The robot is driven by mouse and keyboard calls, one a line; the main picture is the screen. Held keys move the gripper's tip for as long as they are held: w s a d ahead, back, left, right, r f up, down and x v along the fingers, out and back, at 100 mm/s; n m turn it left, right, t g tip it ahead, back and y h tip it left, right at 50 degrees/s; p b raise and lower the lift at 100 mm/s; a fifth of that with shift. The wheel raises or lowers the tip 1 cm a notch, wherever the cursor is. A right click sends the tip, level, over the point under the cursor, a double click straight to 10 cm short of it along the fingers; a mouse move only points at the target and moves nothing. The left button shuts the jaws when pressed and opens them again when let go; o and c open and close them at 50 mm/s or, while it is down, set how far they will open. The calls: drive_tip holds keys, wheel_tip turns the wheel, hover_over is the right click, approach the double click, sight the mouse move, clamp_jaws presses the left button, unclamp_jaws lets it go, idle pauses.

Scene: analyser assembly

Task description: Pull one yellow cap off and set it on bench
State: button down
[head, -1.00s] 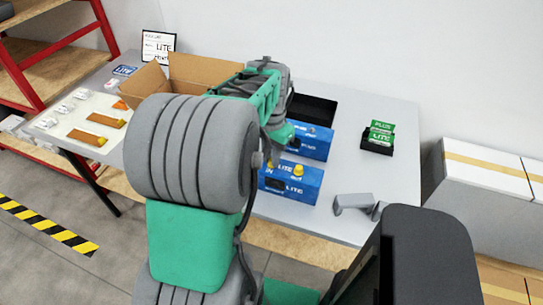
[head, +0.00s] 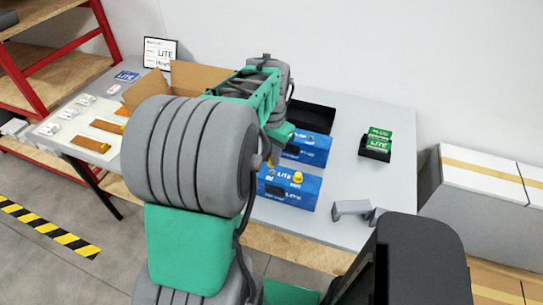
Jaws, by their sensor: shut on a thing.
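A blue LITE analyser box (head: 290,193) lies near the front of the bench (head: 345,175). One yellow cap (head: 298,178) sits on its top at the OUT label. A second yellow cap (head: 270,161) shows beside my forearm, apparently just above the IN spot. My gripper (head: 268,153) is largely hidden behind my arm; it is shut on this second cap, at the box's left back side. The fingertips are not clearly visible.
A second blue box (head: 307,148) stands behind, with a black tray (head: 315,117) beyond it. A black holder with green cards (head: 376,148) is at right, a grey bracket (head: 352,208) in front. An open cardboard box (head: 200,75) is at left. Bare bench lies between the boxes and holder.

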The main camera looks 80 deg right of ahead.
drive_tip(key=shift+r+p, duration=1.2)
drive_tip(key=shift+r, duration=0.75)
